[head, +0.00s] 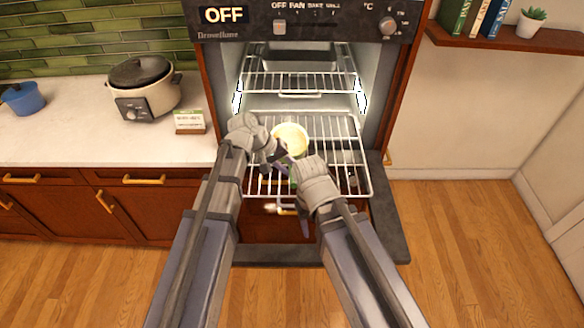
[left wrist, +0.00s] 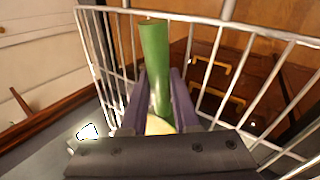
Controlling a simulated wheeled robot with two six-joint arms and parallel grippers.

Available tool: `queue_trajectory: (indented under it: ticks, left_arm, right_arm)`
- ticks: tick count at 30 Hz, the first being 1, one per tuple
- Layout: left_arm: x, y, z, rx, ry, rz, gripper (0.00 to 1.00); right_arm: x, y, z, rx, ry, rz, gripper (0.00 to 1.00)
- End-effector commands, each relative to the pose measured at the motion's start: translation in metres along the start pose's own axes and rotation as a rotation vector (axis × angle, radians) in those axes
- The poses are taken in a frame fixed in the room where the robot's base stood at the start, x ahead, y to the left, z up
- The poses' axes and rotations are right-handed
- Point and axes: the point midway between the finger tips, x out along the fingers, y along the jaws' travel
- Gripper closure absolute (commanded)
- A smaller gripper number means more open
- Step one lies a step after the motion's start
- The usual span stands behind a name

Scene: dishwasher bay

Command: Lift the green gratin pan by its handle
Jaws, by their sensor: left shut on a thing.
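The green gratin pan shows its round cream inside (head: 291,138) in the head view, over the pulled-out oven rack. Its green handle (left wrist: 155,62) stands out in the left wrist view, between the two purple fingers of my left gripper (left wrist: 153,103). In the head view this gripper (head: 281,157) is at the pan's near left side. It is shut on the handle. I cannot tell whether the pan touches the rack. My right gripper (head: 304,226) is just right of and nearer than the pan; its fingers are mostly hidden by its wrist, and its opening is unclear.
The wire rack (head: 350,150) sticks out of the open oven, above the lowered door (head: 387,215). A second rack (head: 325,82) is higher inside. The counter (head: 90,125) at left holds a cooker (head: 143,90), a blue pot (head: 22,98) and a small card (head: 189,121).

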Motion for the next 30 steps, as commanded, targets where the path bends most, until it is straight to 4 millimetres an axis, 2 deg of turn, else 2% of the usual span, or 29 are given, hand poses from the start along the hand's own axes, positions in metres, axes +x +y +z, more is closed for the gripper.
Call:
queue_trajectory:
  ticks: [11,30]
  left_arm:
    - [-0.029,0.019,0.000,0.001,0.001,0.002,1.00]
    - [-0.123,0.082,0.000,0.001,0.001,0.002,1.00]
  right_arm:
    - [-0.034,0.003,0.002,-0.001,0.000,0.000,0.50]
    - [-0.146,0.014,0.009,0.011,-0.002,-0.003,0.50]
